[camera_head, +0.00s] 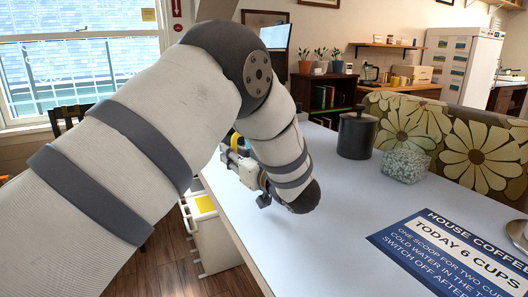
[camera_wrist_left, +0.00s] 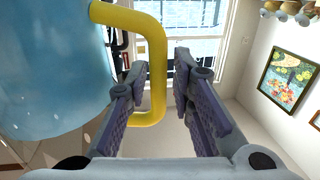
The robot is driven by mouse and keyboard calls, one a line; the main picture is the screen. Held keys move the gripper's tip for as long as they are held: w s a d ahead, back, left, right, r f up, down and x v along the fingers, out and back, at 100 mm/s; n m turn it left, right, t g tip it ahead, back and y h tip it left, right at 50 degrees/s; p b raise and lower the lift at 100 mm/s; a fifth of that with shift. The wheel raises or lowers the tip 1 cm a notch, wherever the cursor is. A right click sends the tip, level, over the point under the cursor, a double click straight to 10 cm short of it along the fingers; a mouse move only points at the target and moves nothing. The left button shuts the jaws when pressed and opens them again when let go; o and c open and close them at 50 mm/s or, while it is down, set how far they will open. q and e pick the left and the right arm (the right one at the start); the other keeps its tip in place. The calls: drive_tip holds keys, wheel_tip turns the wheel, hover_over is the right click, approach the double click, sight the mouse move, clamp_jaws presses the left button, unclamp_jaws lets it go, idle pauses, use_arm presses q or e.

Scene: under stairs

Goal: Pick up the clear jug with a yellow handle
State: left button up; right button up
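The clear jug (camera_wrist_left: 52,70) looks bluish and fills the left of the left wrist view. Its yellow handle (camera_wrist_left: 157,45) reaches into the space between the two fingers of my left gripper (camera_wrist_left: 163,72). The fingers are apart, one on each side of the handle, with a visible gap on the right side. In the head view my left gripper (camera_head: 232,158) is partly hidden behind my forearm. A small yellow patch there, probably the handle (camera_head: 237,141), shows beside it; the jug's body is hidden by the arm. My right gripper is in neither view.
A white table (camera_head: 320,235) lies to the right of the arm. On it are a dark lidded canister (camera_head: 356,136), a container of pale green pieces (camera_head: 405,166) and a blue coffee sign (camera_head: 455,250). A flowered bench back (camera_head: 470,150) stands behind. The table's middle is clear.

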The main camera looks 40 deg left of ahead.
use_arm(q)
drive_tip(key=shift+w+a, duration=0.1)
drive_tip(key=shift+a, duration=0.1)
drive_tip(key=shift+d, duration=0.1)
clamp_jaws()
drive_tip(key=shift+r, duration=0.1)
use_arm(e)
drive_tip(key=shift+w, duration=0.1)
